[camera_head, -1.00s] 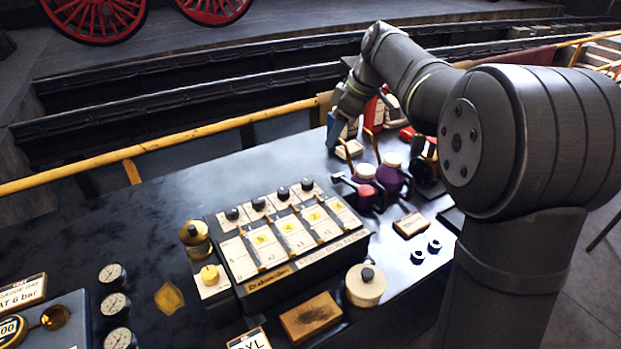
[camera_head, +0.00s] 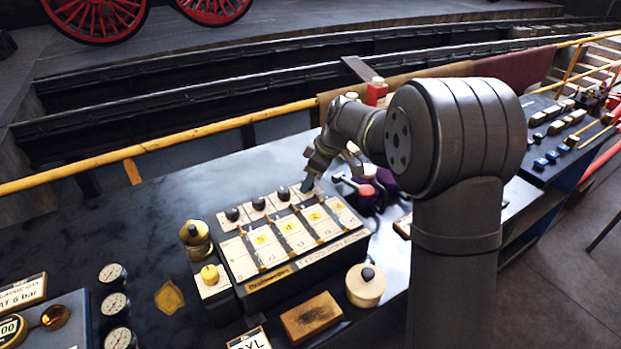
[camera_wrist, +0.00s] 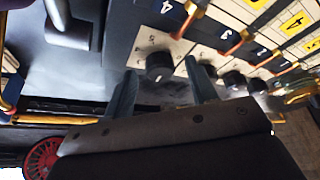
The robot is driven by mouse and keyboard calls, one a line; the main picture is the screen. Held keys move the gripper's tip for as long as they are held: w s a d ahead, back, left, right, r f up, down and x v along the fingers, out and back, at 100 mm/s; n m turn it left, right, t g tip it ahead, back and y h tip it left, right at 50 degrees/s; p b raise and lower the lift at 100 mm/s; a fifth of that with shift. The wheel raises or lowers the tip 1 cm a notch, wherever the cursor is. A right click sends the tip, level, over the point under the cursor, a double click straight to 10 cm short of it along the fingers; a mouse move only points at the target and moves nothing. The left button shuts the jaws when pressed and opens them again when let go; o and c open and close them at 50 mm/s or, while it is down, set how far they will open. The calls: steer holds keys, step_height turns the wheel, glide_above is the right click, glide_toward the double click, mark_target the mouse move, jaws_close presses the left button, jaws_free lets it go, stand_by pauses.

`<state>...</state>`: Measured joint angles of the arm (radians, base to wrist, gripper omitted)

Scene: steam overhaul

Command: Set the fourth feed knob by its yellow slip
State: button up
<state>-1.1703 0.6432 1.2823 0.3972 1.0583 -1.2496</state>
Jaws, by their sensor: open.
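The feed box (camera_head: 300,262) stands on the bench with a row of black knobs along its back edge. Yellow slips (camera_head: 289,227) with numbers lie on its cream columns; the slip on the rightmost column (camera_head: 337,206) is too small to read. My gripper (camera_head: 309,182) is at the rightmost knob, hiding most of it. In the wrist view my gripper (camera_wrist: 160,72) is open, with the fourth knob (camera_wrist: 159,67) between its two fingers, with a gap on each side. The knob has a pale pointer line and sits on a cream dial beside a blue tag reading 4.
The other knobs (camera_head: 257,203) stand close to the left of my gripper. Purple oilers (camera_head: 367,190) with a red top stand just to its right. A brass-topped pot (camera_head: 195,237), a cream lidded pot (camera_head: 365,284) and a brown block (camera_head: 311,317) surround the box.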

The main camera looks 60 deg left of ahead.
steer(key=shift+s+f, duration=0.1)
steer(key=shift+f, duration=0.2)
steer(key=c, duration=1)
steer(key=shift+o, duration=0.2)
